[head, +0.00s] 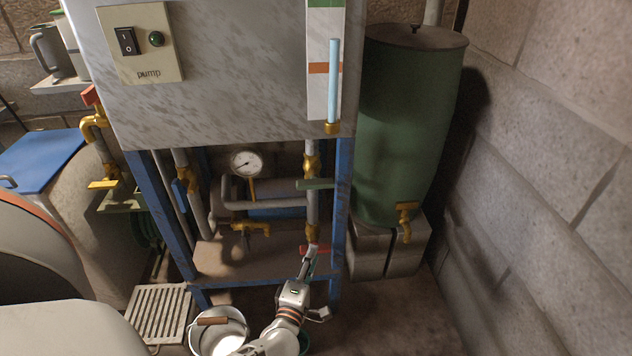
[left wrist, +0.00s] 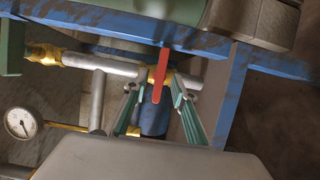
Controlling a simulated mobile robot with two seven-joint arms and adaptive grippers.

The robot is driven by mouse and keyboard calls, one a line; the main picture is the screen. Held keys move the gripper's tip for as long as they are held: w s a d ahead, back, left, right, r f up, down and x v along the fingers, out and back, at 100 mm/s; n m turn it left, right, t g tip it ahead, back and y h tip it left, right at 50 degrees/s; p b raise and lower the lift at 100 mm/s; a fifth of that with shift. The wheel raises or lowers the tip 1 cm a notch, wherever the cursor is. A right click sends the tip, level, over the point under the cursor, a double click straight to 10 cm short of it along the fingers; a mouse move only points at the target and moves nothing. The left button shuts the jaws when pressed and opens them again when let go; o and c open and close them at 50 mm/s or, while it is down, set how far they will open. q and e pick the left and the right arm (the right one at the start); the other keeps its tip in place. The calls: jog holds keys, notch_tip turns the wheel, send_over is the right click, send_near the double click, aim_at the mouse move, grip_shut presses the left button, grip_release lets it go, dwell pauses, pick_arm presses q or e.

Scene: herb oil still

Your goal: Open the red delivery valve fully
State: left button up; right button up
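The red valve lever (head: 322,250) sits low on the vertical grey pipe (head: 313,208) and lies crosswise to it in the head view. In the left wrist view the red lever (left wrist: 160,75) stands between the two fingers of my left gripper (left wrist: 157,97). The fingers are spread, one on each side, with gaps to the lever. In the head view my left gripper (head: 307,262) reaches up to the lever from below and hides part of it. My right gripper is not in view.
A blue frame post (head: 342,220) stands just right of the lever. A green-handled valve (head: 315,184) is higher on the same pipe. A pressure gauge (head: 246,164) is to the left. A metal bucket (head: 197,338) stands on the floor, left of my arm.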

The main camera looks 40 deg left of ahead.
pick_arm(q)
jog(key=shift+x, duration=0.95)
grip_shut()
